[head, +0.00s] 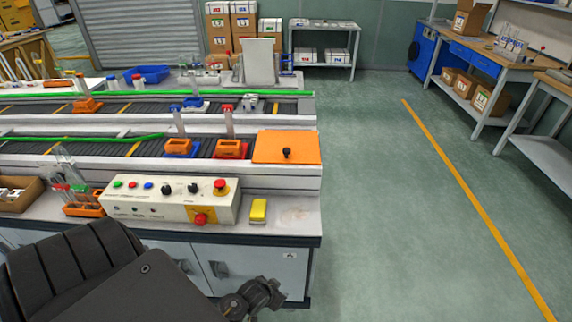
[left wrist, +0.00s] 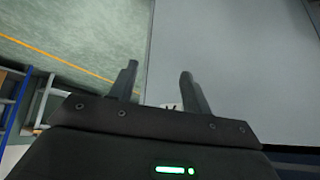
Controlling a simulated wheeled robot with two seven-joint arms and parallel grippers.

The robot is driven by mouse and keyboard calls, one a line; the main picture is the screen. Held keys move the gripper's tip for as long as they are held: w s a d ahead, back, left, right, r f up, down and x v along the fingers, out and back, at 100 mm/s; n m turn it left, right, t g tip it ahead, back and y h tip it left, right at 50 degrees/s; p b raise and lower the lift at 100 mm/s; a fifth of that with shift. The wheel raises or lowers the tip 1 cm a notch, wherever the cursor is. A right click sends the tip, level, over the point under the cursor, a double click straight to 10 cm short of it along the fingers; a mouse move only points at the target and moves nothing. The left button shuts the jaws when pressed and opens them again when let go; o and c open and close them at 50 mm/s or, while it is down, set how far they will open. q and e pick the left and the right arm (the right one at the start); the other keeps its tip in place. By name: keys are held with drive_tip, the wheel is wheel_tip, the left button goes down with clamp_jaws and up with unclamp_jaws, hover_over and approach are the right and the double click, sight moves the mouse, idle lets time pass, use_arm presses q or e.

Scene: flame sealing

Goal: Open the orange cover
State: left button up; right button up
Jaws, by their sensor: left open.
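The orange cover (head: 270,146) is a flat orange plate with a black knob (head: 287,153). It lies flat and closed over the right end of the near conveyor. My left gripper (head: 256,298) is low at the bottom of the head view, in front of the cabinet and well below the cover. In the left wrist view its two dark fingers (left wrist: 160,82) stand apart with nothing between them, facing a plain grey panel (left wrist: 235,60). The cover does not show in the left wrist view. My right gripper is in neither view.
A control box (head: 150,204) with buttons and a yellow block (head: 258,211) sit on the front ledge below the cover. Orange and blue holders (head: 178,147) stand on the conveyor left of it. The floor (head: 400,230) to the right is clear.

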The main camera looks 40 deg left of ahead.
use_arm(q)
drive_tip(key=w+a+r+t+y, duration=0.1)
drive_tip(key=w+a+r+t, duration=0.15)
drive_tip(key=r, duration=0.75)
drive_tip(key=w+a+r+t, duration=0.1)
drive_tip(key=w+r, duration=0.3)
drive_tip(key=r, duration=0.5)
drive_tip(key=n+t+y, duration=0.3)
drive_tip(key=t, duration=0.4)
approach(285, 152)
drive_tip(key=x, duration=1.1)
drive_tip(key=shift+w, duration=0.2)
clamp_jaws()
